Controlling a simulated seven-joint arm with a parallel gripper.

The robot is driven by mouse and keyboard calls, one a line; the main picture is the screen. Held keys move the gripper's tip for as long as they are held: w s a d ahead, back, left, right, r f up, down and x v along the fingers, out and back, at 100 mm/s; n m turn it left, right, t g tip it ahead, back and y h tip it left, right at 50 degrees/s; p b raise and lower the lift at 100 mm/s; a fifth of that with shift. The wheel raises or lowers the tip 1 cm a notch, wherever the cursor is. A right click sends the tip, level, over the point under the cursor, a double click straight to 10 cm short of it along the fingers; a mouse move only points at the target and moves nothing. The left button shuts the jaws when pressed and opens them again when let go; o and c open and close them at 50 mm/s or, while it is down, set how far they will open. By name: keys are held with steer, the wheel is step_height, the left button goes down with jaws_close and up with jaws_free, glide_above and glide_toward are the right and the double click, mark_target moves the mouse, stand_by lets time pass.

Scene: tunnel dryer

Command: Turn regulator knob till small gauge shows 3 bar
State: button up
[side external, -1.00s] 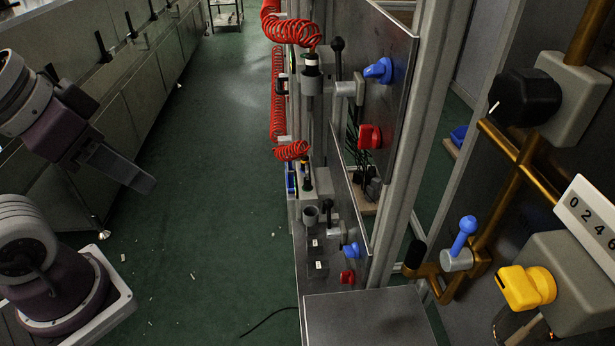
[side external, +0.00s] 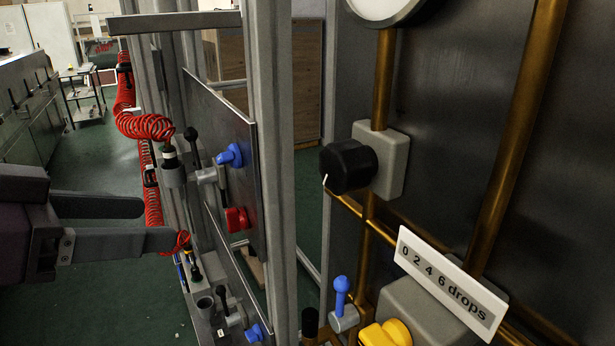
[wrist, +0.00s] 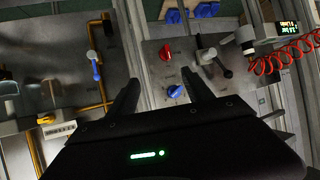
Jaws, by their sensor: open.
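A round black knob (side external: 348,166) with a white pointer line sits on a grey block on a brass pipe, right of centre in the side view. Its pointer faces down-left. A round white-faced gauge (side external: 384,6) above it is cut off by the top edge, so its reading is hidden. My gripper (side external: 155,222) is open and empty at the left, its fingers pointing right, apart from the knob in the picture. In the wrist view my gripper (wrist: 160,76) has its fingers spread before a panel with a red knob (wrist: 166,52) and a blue knob (wrist: 175,91).
Below the black knob are a blue lever (side external: 342,292), a yellow knob (side external: 385,334) and a "0 2 4 6 drops" plate (side external: 450,285). A metal post (side external: 272,150) and a panel with a red coiled hose (side external: 145,127) stand between gripper and knob in the picture.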

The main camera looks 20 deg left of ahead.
steer(key=d+r+m+t+h, duration=0.1)
steer(key=d+r+m+h, duration=0.15)
steer(key=d, duration=0.45)
steer(key=m+h, duration=0.1)
steer(key=h, duration=0.4)
glide_toward(329, 173)
steer(key=x, duration=0.3)
steer(key=shift+t, duration=0.3)
steer(key=x, duration=0.6)
steer(key=shift+w+d+f, duration=0.15)
steer(key=shift+w+d, duration=0.05)
steer(key=shift+d, duration=0.1)
jaws_close()
